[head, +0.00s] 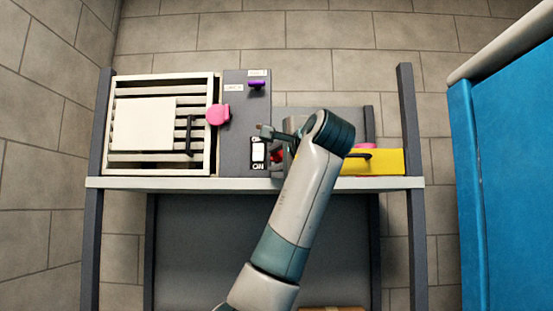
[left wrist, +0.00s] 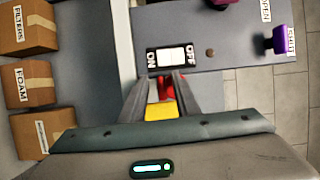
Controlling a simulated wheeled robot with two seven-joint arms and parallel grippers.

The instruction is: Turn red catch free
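The red catch (head: 277,155) shows as a small red patch beside the black ON/OFF switch plate (head: 258,153) in the head view, partly hidden by my left gripper (head: 273,143). In the left wrist view, the red catch (left wrist: 164,88) lies between the two fingers of my left gripper (left wrist: 161,80). The fingers are apart, with the catch in the gap; I cannot tell whether either touches it. A yellow part (left wrist: 160,110) shows just below the catch, between the fingers. My right gripper is in neither view.
A slatted white frame (head: 212,150) with a pink knob (head: 218,114) stands at the left. A purple knob (head: 257,85) is on the grey panel (head: 233,140). A yellow box (head: 385,162) is to the right of my arm. Labelled cartons (left wrist: 28,82) show in the wrist view.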

